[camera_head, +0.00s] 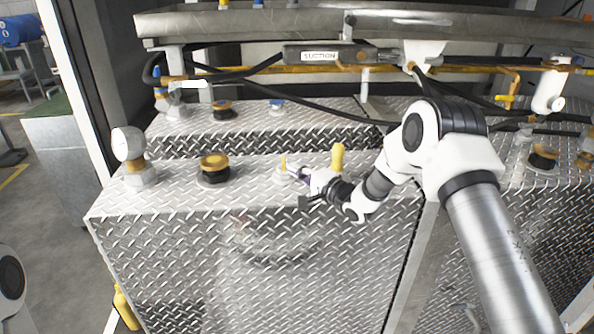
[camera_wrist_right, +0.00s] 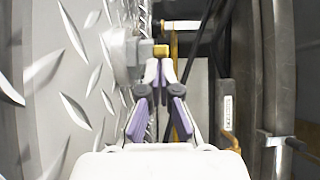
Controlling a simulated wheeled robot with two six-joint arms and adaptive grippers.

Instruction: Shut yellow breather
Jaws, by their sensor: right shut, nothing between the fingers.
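A small yellow breather (camera_head: 283,161) stands upright on a pale round base on top of the diamond-plate tank. My right gripper (camera_head: 292,172) is just right of it, with its fingers pointing left. In the right wrist view the yellow part (camera_wrist_right: 161,50) is just beyond the fingertips, on a grey round fitting (camera_wrist_right: 122,56). The right gripper (camera_wrist_right: 160,68) has its purple-padded fingers together at the tips, with nothing held. Whether the tips touch the yellow part I cannot tell. My left gripper is not in view.
A black-and-yellow cap (camera_head: 214,168) and a round gauge (camera_head: 128,144) stand to the left. A yellow upright handle (camera_head: 337,157) is behind my right wrist. Black hoses and a rail labelled SUCTION (camera_head: 320,56) run behind and above.

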